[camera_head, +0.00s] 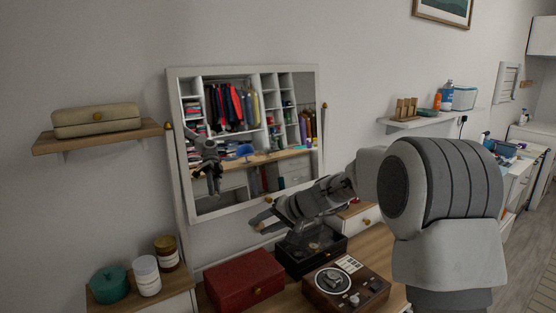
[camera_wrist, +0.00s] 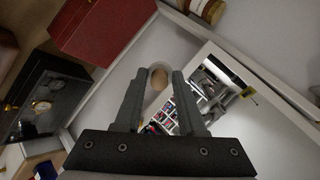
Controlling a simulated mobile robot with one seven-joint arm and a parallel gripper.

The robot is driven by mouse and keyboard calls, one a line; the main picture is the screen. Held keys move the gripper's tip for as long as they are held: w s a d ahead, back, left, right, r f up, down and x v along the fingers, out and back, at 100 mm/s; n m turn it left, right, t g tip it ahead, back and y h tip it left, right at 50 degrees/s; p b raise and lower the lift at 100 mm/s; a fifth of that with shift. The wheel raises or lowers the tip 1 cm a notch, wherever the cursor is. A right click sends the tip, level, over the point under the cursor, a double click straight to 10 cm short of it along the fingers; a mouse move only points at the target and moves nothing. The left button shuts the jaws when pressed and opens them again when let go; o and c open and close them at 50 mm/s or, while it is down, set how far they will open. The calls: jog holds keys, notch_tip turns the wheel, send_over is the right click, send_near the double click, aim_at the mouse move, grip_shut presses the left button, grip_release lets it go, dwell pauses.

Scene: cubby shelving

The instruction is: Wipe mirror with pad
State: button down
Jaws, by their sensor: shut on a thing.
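The mirror (camera_head: 245,165) stands in a white frame above the dresser, its glass reflecting shelves, clothes and part of me. In the wrist view the mirror glass (camera_wrist: 222,77) shows beyond my fingers, with its pale frame running diagonally. My gripper (camera_head: 262,219) is low in front of the mirror, near its bottom edge. In the wrist view my gripper (camera_wrist: 158,78) is shut on a small round pad (camera_wrist: 157,84), pale at the rim and tan in the middle. The fingers hide part of it. I cannot tell whether the pad touches the glass.
A teal pot (camera_head: 109,285) and jars (camera_head: 147,276) stand at lower left. A shelf (camera_head: 105,137) holds a beige case at left.

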jog(key=w+r+m+t+y+p, duration=0.1)
jog(key=w+r+m+t+p, duration=0.1)
jog(key=w+r+t, duration=0.35)
jog(key=m+t+p, duration=0.3)
jog(key=p, duration=0.3)
send_near(268, 156)
jog(key=a, duration=0.5)
jog(key=shift+w+a+f+g+h+p, duration=0.1)
jog(key=shift+w+a+g+h+p, duration=0.25)
jog(key=shift+w, duration=0.35)
jog(key=shift+a, duration=0.1)
jog(key=shift+b+x, duration=0.3)
jog(key=shift+x, duration=0.65)
jog(key=shift+w+d+p, duration=0.2)
jog(key=shift+w+d, duration=0.3)
jog(key=shift+d, duration=0.4)
jog(key=shift+w+d+p, duration=0.2)
jog(key=shift+w+d, duration=0.35)
jog(key=shift+d, duration=0.3)
